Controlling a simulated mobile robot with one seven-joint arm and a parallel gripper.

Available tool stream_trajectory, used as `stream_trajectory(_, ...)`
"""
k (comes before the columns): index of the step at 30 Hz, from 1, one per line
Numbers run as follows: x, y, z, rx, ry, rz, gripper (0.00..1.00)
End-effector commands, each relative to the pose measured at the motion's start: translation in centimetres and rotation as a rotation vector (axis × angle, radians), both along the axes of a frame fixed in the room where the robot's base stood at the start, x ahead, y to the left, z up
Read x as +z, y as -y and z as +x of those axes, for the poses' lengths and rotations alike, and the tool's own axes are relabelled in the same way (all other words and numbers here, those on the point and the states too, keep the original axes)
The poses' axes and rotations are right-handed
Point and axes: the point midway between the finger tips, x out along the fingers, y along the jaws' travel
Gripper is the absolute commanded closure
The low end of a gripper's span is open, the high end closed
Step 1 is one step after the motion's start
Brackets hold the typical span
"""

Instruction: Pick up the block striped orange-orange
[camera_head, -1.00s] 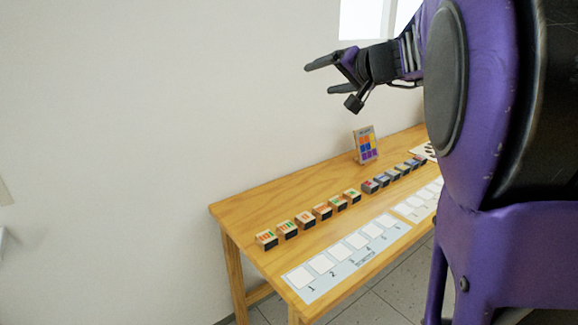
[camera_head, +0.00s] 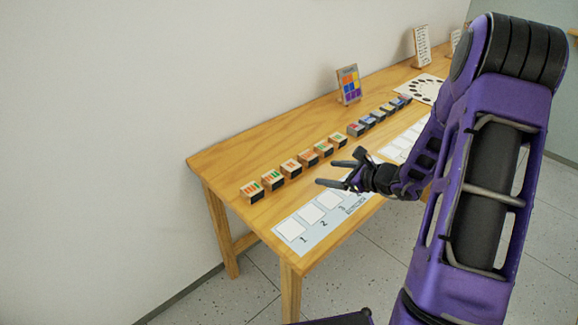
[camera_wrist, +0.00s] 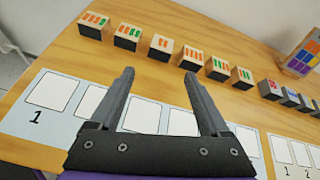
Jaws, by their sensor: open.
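Wooden blocks with dark front sides and coloured stripes on top stand in a row on the table. The third from the left (camera_head: 291,168) seems to carry two orange stripes and no green; it also shows in the wrist view (camera_wrist: 161,46). The fourth block (camera_wrist: 191,58) also has only orange stripes, their number hard to read. The neighbours (camera_wrist: 128,36) and (camera_wrist: 217,67) show orange and green. My gripper (camera_head: 327,172) is open and empty above the table, on the near side of the row. In the wrist view, its fingers (camera_wrist: 157,74) point towards the third and fourth blocks.
A pale numbered strip (camera_head: 289,245) with white squares lies in front of the row. Darker-sided, differently coloured blocks (camera_head: 366,122) continue the row to the right. A small colour chart (camera_head: 348,85) stands behind. The wooden table (camera_head: 235,155) is bare behind the left blocks.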

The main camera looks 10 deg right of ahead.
Motion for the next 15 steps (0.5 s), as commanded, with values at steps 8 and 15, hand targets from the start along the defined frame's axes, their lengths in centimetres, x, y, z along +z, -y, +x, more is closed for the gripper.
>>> stream_trajectory(8, -1.1, 0.1, -1.1, -0.115, -0.062, 0.216, 0.2)
stream_trajectory(15, -2.8, -2.1, 2.0, -0.114, -0.064, 0.221, 0.2)
